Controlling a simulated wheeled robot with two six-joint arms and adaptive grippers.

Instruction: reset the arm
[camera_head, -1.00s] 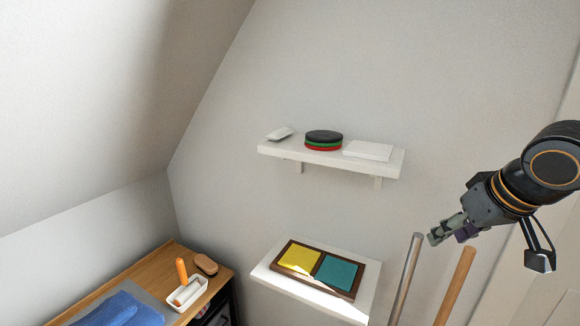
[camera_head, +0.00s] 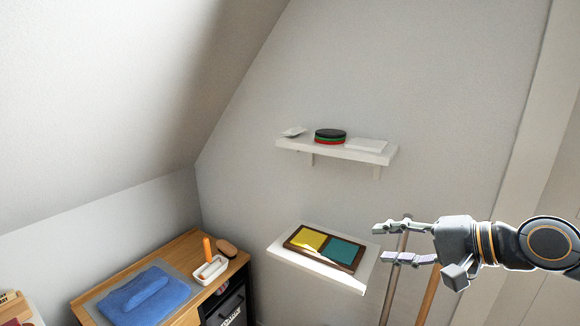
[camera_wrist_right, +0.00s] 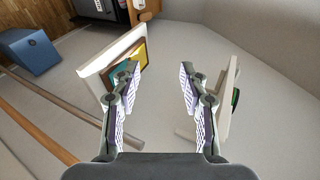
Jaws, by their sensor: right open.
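My right gripper (camera_head: 384,243) comes in from the right in the head view. It is open and empty, with its fingers pointing left. In that view it overlaps the upper ends of two poles and lies just right of the lower white shelf. In the right wrist view its two fingers (camera_wrist_right: 158,80) are spread apart with nothing between them but wall behind. My left gripper is not in view.
The lower white shelf (camera_head: 318,270) holds a brown tray with yellow and teal squares. An upper shelf (camera_head: 336,150) holds stacked round discs. A grey pole (camera_head: 392,285) and a wooden pole (camera_head: 428,300) stand nearby. A desk (camera_head: 180,247) with blue cloth (camera_head: 147,297) is left.

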